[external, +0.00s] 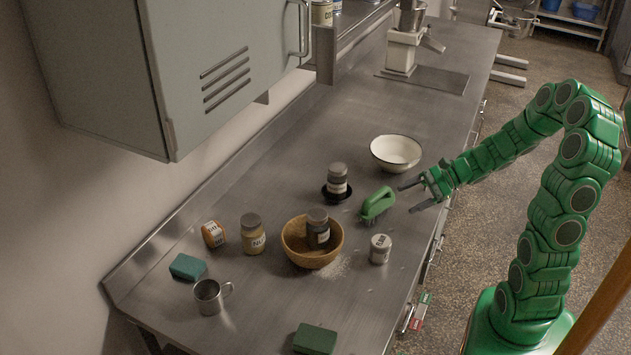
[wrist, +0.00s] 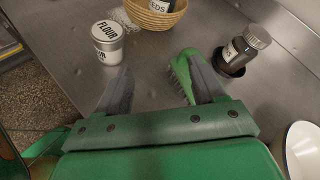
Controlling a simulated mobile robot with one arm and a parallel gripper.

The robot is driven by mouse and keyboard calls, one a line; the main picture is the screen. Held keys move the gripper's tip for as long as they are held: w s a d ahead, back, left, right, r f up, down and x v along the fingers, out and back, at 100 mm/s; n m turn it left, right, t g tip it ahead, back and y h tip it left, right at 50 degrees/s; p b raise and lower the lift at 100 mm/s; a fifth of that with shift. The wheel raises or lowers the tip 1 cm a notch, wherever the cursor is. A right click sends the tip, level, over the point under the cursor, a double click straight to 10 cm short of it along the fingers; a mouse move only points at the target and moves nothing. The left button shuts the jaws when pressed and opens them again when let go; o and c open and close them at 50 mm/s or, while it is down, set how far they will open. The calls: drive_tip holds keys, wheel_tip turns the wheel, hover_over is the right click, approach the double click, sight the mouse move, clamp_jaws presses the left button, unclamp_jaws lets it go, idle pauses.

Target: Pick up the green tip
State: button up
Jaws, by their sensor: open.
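A green scrubbing brush (external: 378,203) with a looped handle and dark bristles lies on the steel counter. It also shows in the wrist view (wrist: 184,58), partly hidden behind my right finger. I see nothing that is plainly a separate green tip. My gripper (external: 410,197) is open and empty, just to the right of the brush, with its fingers pointing at it over the counter. In the wrist view the gap between my fingers (wrist: 158,80) shows bare counter, and the brush lines up with the right finger. I cannot tell whether they touch.
A white flour shaker (external: 380,249), a wicker bowl (external: 297,258) holding a dark jar, a dark jar (external: 337,182) on a black dish, and a white bowl (external: 396,152) surround the brush. Green sponges (external: 187,267) (external: 315,339), a steel mug (external: 208,297) and other jars (external: 252,236) stand farther off.

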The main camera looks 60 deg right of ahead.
drive_tip(key=s+d+f+m+t+h, duration=0.1)
drive_tip(key=s+d+f+m+h, duration=0.1)
drive_tip(key=d+m, duration=0.2)
drive_tip(key=s+d+f+m+t+h, duration=0.1)
drive_tip(key=s+d+f+m+h, duration=0.1)
drive_tip(key=d, duration=0.8)
drive_tip(key=s+d+f+m+t+h, duration=0.2)
drive_tip(key=s+d+m+h, duration=0.1)
drive_tip(key=d+m, duration=0.3)
drive_tip(key=shift+s+d+f+h, duration=0.3)
drive_tip(key=shift+d+h, duration=0.2)
drive_tip(key=shift+d, duration=0.1)
drive_tip(key=shift+x, duration=3.85)
drive_tip(key=c, duration=1)
